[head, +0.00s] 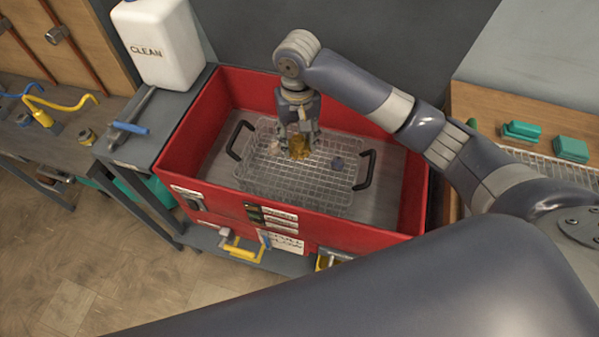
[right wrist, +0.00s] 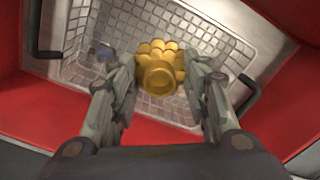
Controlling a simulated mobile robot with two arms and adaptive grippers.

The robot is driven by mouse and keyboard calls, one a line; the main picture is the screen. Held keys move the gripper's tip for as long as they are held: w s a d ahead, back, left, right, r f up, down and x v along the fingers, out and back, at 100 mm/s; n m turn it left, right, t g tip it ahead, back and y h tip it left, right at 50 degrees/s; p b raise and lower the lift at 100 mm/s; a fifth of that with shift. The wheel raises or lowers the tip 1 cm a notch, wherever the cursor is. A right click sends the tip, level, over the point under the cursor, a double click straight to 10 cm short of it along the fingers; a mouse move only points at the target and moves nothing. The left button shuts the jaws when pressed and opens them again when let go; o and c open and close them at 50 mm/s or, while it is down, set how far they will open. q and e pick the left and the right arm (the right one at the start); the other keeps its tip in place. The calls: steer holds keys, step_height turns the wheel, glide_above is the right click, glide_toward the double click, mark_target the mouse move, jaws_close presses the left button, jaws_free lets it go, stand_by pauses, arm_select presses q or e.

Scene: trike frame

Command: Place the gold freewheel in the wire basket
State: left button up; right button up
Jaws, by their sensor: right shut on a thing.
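The gold freewheel (head: 299,147) is between the fingers of my right gripper (head: 298,130), which is shut on it. In the right wrist view the freewheel (right wrist: 158,68) shows as a gold toothed piece with a round hub, between the two fingertips (right wrist: 160,80). The wire basket (head: 310,195) is a clear-grey mesh with two black handles, and it stands inside a red tub. The gripper points down over the basket, with the freewheel above its mesh floor. Whether the freewheel touches the floor I cannot tell. My left gripper is not in view.
A small dark part (head: 337,163) and a pale part (head: 274,147) lie in the basket. The red tub (head: 290,207) has high walls around it. A white jug (head: 158,42) stands at the left, and green boxes (head: 570,149) lie at the right.

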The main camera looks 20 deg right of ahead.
step_height(320, 180, down, 6)
steer(key=b, duration=0.3)
glide_above(298, 180)
step_height(298, 180, down, 6)
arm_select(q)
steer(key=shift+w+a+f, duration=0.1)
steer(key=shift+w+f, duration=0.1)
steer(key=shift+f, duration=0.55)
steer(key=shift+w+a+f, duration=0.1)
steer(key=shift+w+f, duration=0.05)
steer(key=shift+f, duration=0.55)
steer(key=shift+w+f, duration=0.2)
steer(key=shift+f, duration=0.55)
arm_select(e)
steer(key=shift+f, duration=2.1)
steer(key=o, duration=1.3)
steer(key=shift+f, duration=0.1)
